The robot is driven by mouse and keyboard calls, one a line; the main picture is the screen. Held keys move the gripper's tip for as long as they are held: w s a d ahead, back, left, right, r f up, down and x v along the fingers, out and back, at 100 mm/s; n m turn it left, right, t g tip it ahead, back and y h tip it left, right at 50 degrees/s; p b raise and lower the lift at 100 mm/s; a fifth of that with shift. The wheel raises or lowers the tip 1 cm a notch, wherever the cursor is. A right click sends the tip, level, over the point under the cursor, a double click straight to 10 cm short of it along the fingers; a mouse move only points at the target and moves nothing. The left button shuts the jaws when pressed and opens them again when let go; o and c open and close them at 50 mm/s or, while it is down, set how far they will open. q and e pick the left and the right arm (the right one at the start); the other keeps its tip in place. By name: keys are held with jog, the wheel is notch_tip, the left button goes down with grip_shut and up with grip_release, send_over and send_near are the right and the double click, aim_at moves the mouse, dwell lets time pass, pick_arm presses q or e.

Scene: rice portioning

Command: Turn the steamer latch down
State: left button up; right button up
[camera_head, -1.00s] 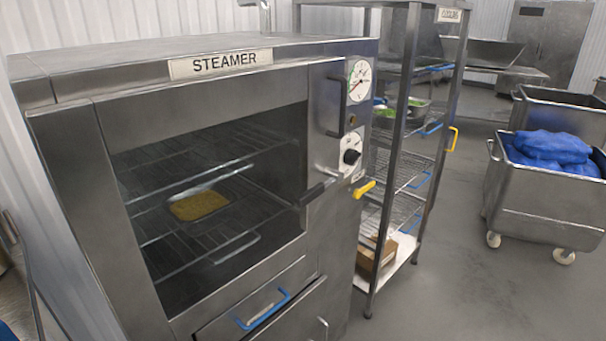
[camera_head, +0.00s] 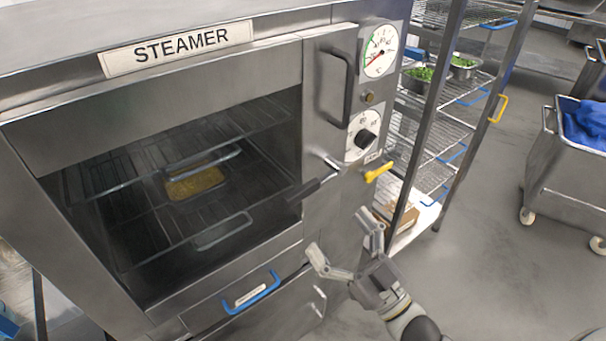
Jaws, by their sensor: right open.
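The steamer (camera_head: 215,105) fills the left of the view. Its door appears shut, with a tray of yellow food (camera_head: 195,184) on a rack behind the window. The latch (camera_head: 316,188) is a metal lever with a black grip at the door's right side. Its grip slants down to the left. My right gripper (camera_head: 341,238) is open and empty, below and slightly right of the latch, fingers pointing up toward it. It appears apart from the latch. My left gripper is not in view.
A vertical door handle (camera_head: 335,88), a gauge (camera_head: 380,49), a dial (camera_head: 364,138) and a yellow lever (camera_head: 378,171) sit close around the latch. A wire rack (camera_head: 436,125) stands right of the steamer. A metal cart (camera_head: 570,170) stands farther right on open floor.

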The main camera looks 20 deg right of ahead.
aim_at(305, 193)
jog(key=p+x, duration=0.3)
jog(key=x, duration=0.6)
jog(key=shift+w+a+r, duration=0.2)
jog(key=shift+a+r, duration=0.1)
jog(key=shift+a, duration=0.05)
jog(key=shift+w+a+r+p, duration=0.15)
jog(key=shift+w+p, duration=0.15)
jog(key=shift+w, duration=0.15)
